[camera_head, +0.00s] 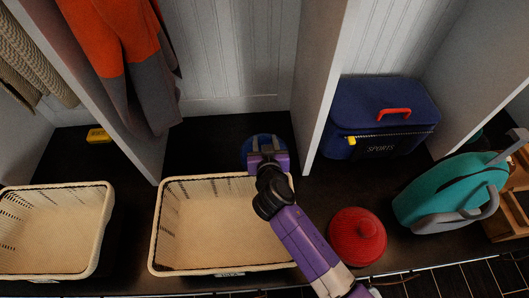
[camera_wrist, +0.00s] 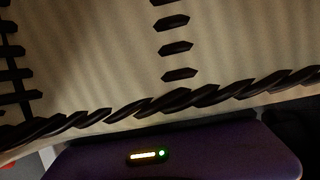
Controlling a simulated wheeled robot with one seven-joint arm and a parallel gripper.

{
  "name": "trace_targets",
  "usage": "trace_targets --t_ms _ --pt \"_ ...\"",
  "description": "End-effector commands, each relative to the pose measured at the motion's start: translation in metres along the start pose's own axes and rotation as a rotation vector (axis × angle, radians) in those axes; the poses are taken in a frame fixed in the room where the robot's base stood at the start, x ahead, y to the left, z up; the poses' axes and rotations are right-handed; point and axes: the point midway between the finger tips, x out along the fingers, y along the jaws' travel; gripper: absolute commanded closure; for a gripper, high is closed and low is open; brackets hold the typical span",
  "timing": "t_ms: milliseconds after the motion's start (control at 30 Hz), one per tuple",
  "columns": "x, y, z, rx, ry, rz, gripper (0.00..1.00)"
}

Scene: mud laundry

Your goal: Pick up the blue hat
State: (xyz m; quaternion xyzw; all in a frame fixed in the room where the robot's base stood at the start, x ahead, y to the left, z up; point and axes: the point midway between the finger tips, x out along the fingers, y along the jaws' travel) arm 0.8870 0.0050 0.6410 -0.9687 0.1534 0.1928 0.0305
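The blue hat (camera_head: 248,147) sits on the dark bench shelf, behind the right end of the middle wicker basket. It is rounded and partly covered by my gripper. My gripper (camera_head: 265,143) is at the hat, seen from behind, with its two grey fingers apart and blue showing between them. Whether the fingers touch the hat cannot be told. In the wrist view the hat is not visible; the basket's wall and braided rim (camera_wrist: 170,103) fill most of it, close to my purple gripper body.
The middle wicker basket (camera_head: 157,226) is empty and right beside my gripper. Another basket (camera_head: 105,232) stands left. A white divider (camera_head: 322,85) rises right of the hat.

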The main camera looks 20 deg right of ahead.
Motion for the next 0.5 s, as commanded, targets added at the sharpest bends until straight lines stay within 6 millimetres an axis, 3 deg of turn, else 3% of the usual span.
trace_targets --t_ms 33,167,200,500 --pt "-0.0001 0.0000 0.0000 0.000 0.000 0.000 0.72" --pt "-0.0002 0.0000 0.0000 0.000 0.000 0.000 0.98" --pt "-0.0002 0.0000 0.0000 0.000 0.000 0.000 1.00" --pt "-0.0003 -0.0001 -0.0007 0.000 0.001 0.000 1.00"
